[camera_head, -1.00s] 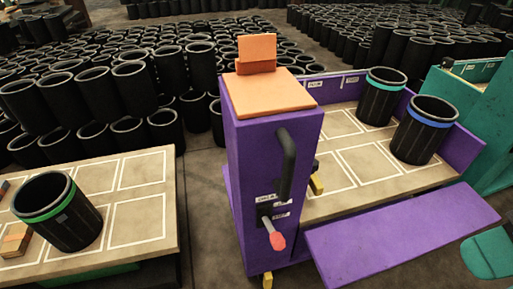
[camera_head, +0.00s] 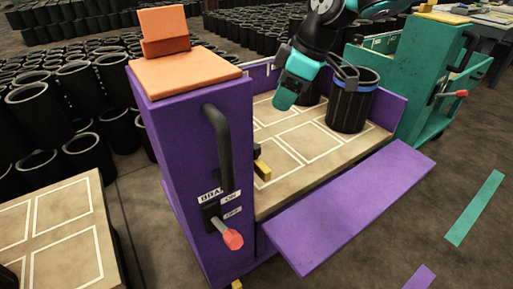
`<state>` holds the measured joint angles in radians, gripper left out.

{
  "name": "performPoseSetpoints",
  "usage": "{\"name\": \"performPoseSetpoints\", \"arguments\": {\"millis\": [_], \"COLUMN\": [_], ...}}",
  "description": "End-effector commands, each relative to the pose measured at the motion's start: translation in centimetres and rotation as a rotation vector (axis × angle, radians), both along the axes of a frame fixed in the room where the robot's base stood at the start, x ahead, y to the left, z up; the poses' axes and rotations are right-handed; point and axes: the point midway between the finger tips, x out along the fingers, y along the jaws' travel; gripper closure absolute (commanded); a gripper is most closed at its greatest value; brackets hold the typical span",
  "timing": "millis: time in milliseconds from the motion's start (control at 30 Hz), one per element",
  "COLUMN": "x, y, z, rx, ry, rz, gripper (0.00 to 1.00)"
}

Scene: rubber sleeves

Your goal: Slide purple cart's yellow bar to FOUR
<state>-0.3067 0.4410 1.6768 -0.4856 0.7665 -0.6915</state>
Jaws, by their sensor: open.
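The purple cart (camera_head: 170,150) stands in the middle of the head view, with a tan deck marked in white rectangles. A small yellow bar (camera_head: 262,169) with a black part sits at the deck's near left edge, beside the purple column. My gripper (camera_head: 346,76) is open at the upper right, over the far part of the deck, close to a black sleeve with a blue band (camera_head: 347,110). I cannot tell whether it touches that sleeve. It is well apart from the yellow bar. No mark reading FOUR is legible.
A red-tipped lever (camera_head: 232,238) and a black handle (camera_head: 220,145) stick out from the column, beside ON and OFF labels. A purple flap (camera_head: 345,205) extends toward me. Another black sleeve (camera_head: 308,92) is partly behind my arm. A teal cart (camera_head: 400,85) stands at right.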

Motion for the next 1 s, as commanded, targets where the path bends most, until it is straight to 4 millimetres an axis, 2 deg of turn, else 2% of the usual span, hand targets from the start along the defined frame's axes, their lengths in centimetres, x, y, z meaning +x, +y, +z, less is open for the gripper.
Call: {"name": "performPoseSetpoints", "arguments": {"millis": [33,400,600,800,1000], "x": [0.0,0.5,0.8,1.0,1.0], "y": [0.4,3.5,4.9,5.7,5.8], "z": [-1.2,-9.1,-12.5,-14.2,-14.5], "rx": [-0.001,-0.001,0.0,0.0,0.0], "ry": [0.004,0.005,0.003,0.002,0.002], "rz": [0.002,-0.001,-0.002,-0.002,-0.004], "gripper": [0.42,0.42,0.42,0.42,0.42]}}
